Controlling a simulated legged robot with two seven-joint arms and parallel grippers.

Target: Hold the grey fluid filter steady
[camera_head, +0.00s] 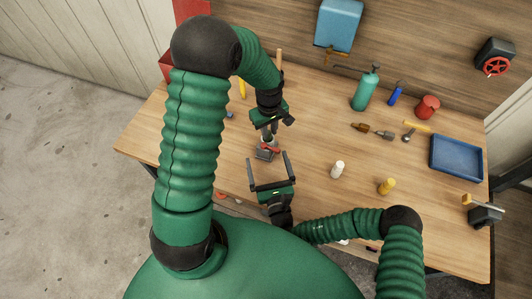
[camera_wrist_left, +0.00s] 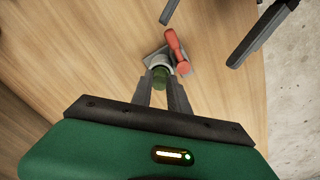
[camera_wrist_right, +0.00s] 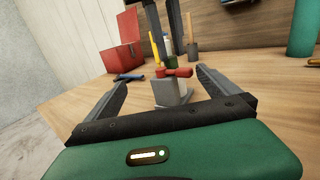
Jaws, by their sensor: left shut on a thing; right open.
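The grey fluid filter (camera_head: 263,154) stands on the wooden bench with a red lever on its side. It also shows in the left wrist view (camera_wrist_left: 155,56) and right wrist view (camera_wrist_right: 170,95). My left gripper (camera_head: 268,134) comes down from above, shut on the filter's narrow upper part, where a dark green piece (camera_wrist_left: 160,78) shows between the fingers. The fingers partly hide that part. My right gripper (camera_head: 267,156) is open and empty on the near side. Its fingers (camera_wrist_right: 161,76) point towards the filter, spread either side of it without visible contact.
A white cylinder (camera_head: 337,169) and a yellow one (camera_head: 386,187) stand to the right. A red toolbox (camera_wrist_right: 122,46) stands behind. Bench between filter and white cylinder is clear.

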